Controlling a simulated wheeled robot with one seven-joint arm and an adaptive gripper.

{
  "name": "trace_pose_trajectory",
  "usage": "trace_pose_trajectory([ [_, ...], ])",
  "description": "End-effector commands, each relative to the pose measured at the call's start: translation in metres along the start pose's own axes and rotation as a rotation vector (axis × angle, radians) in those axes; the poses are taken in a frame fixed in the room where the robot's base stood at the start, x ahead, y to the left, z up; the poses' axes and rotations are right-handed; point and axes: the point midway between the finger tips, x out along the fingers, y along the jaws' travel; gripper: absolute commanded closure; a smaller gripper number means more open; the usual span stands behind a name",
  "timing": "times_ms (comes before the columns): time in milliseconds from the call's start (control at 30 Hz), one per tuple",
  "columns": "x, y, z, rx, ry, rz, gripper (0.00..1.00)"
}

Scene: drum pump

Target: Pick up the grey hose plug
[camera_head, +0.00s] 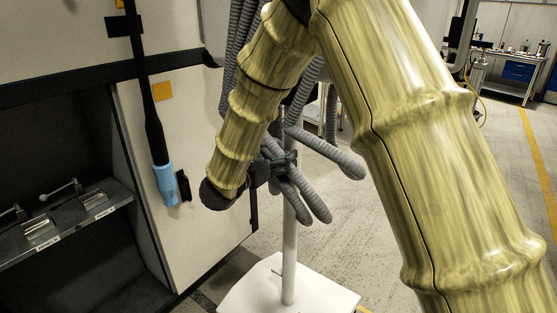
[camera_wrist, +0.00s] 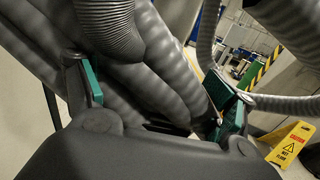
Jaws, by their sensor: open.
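Several grey ribbed hoses (camera_head: 325,155) hang in a bundle by a white pole, their lower ends spread outward. No separate grey hose plug can be made out; I cannot tell which grey end it is. My gripper (camera_head: 277,163) is at the bundle, partly hidden by my arm and the hoses. In the wrist view my gripper (camera_wrist: 165,98) is open, with green pads on both fingers. Thick grey hoses (camera_wrist: 150,45) pass between and beyond the fingers; whether they touch the pads is unclear.
The white pole (camera_head: 290,240) rises from a white base (camera_head: 250,295) on the floor. On the left, a blue-ended black hose (camera_head: 165,185) hangs by a cabinet beside a shelf (camera_head: 75,225). A yellow wet-floor sign (camera_wrist: 290,145) stands at right in the wrist view.

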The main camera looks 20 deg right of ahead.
Motion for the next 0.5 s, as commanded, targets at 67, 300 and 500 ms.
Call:
trace_pose_trajectory([
  [67,0.0055,0.0002,0.0002,0.000,0.000,0.000,0.16],
  [300,0.0070,0.0003,-0.0006,0.000,0.000,0.001,0.18],
  [500,0.0069,0.0002,-0.0005,0.000,0.000,0.001,0.54],
])
